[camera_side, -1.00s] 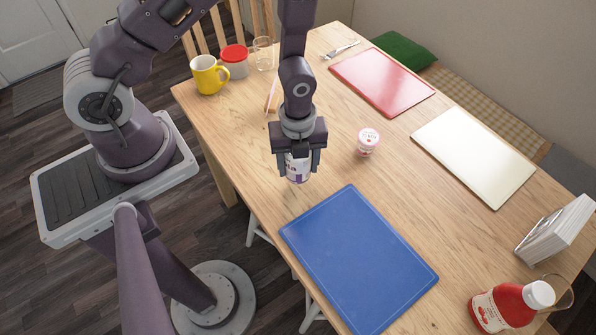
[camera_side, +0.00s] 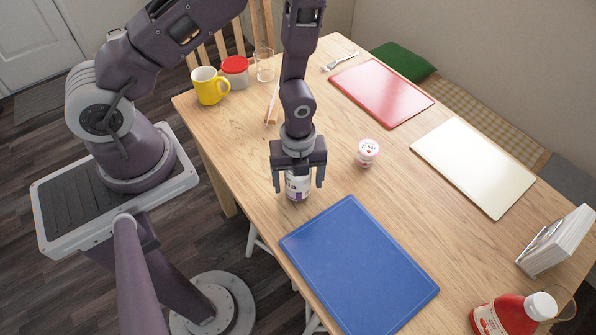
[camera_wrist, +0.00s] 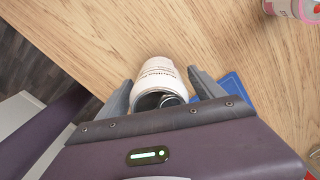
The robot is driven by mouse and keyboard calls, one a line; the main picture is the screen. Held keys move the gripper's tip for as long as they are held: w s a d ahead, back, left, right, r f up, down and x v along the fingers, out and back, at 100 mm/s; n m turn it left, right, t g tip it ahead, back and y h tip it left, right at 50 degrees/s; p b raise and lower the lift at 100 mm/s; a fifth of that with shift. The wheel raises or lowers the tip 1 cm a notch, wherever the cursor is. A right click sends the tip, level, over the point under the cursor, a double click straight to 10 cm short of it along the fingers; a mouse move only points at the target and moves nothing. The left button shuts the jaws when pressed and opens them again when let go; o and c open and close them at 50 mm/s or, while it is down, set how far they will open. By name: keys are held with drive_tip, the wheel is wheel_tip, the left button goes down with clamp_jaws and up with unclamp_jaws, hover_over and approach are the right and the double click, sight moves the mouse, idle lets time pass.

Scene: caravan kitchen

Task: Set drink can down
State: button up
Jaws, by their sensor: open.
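The drink can (camera_side: 297,187), white with purple print, stands upright on the wooden table, just off the upper left corner of the blue board. It also shows in the wrist view (camera_wrist: 156,73), its dark open-looking end towards me. My gripper (camera_side: 298,184) is open and points down around the can, with one finger on each side. The can's upper part is hidden behind the gripper in the side view.
The blue board (camera_side: 360,262) lies close to the can. A small pink-and-white tub (camera_side: 367,152) stands to the right. Red (camera_side: 381,92) and white (camera_side: 473,166) boards lie further right.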

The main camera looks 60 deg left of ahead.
wheel_tip(320, 180, up, 11)
drive_tip(key=shift+r, duration=0.2)
drive_tip(key=s+a+r+n+t, duration=0.2)
drive_tip(key=a+r+n+t, duration=0.1)
drive_tip(key=r+n, duration=1.05)
drive_tip(key=s+r+n+t, duration=0.2)
drive_tip(key=s+r+n, duration=0.8)
drive_tip(key=r, duration=0.1)
drive_tip(key=shift+s+a+r+t, duration=0.2)
drive_tip(key=shift+r+t, duration=0.05)
drive_tip(key=shift+t, duration=0.05)
